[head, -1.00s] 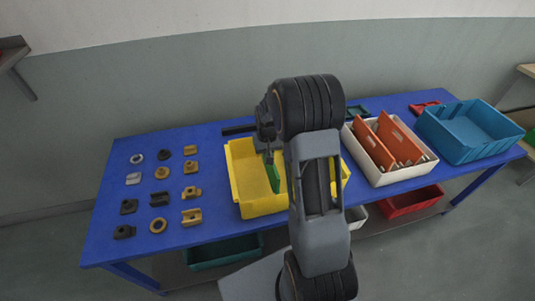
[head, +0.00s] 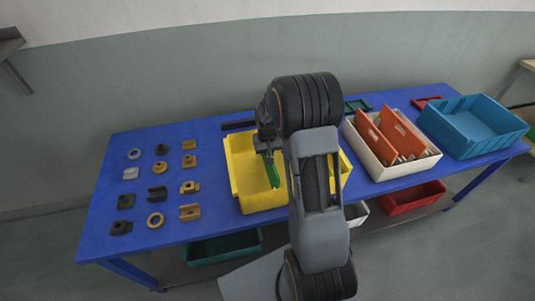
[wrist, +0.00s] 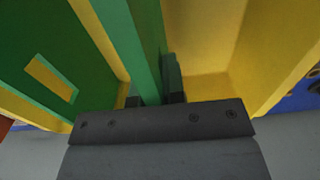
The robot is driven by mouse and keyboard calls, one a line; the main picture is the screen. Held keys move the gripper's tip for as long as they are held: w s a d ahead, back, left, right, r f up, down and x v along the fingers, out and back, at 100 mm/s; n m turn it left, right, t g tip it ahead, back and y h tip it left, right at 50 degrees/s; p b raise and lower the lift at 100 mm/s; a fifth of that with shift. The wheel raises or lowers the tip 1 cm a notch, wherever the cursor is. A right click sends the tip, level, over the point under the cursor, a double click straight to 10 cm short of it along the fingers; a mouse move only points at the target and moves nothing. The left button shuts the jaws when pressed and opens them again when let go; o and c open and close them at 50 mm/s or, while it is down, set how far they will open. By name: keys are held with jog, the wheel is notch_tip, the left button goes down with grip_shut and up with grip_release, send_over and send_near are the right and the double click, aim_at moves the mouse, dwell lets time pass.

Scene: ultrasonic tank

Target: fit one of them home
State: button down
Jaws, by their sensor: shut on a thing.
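A green divider panel (head: 272,174) stands in the yellow bin (head: 242,190) on the blue table. My gripper (head: 268,152) is above the bin, shut on the divider's upper edge. In the wrist view the green panel (wrist: 142,45) runs between the two fingers of my gripper (wrist: 155,98), and the yellow bin wall (wrist: 262,70) lies to its right. A green face with a rectangular opening showing yellow is at the left. The panel's lower edge is hidden, so I cannot tell whether it is seated. My arm covers the bin's right part.
A white bin (head: 408,170) with orange dividers (head: 376,143) and a blue bin (head: 470,138) stand to the right. Several grey, black and brass parts (head: 157,194) lie on the table's left. Dark green (head: 224,248) and red (head: 412,198) bins are below the tabletop.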

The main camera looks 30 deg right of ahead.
jog(key=shift+f+b, duration=0.7)
jog(key=shift+f, duration=0.4)
jog(key=c, duration=1.1)
grip_release()
jog(key=shift+r, duration=0.1)
notch_tip(320, 180, up, 14)
jog(key=shift+f, duration=0.15)
jog(key=shift+w, duration=0.1)
jog(key=s+f, duration=0.1)
jog(key=s+a+f, duration=0.1)
jog(key=s, duration=0.1)
jog(key=shift+s+a+r+n+t+p, duration=0.15)
jog(key=shift+s+a+r+n+t, duration=0.4)
jog(key=shift+s+a+r, duration=1.45)
jog(key=shift+s+a+r+n+t+p, duration=0.1)
jog(key=shift+s+a+r+n+t, duration=0.5)
jog(key=shift+s, duration=2.65)
jog(key=shift+s+a+r+n+t+p, duration=0.15)
jog(key=shift+s+a+r+t, duration=0.6)
jog(key=shift+s+a, duration=1.6)
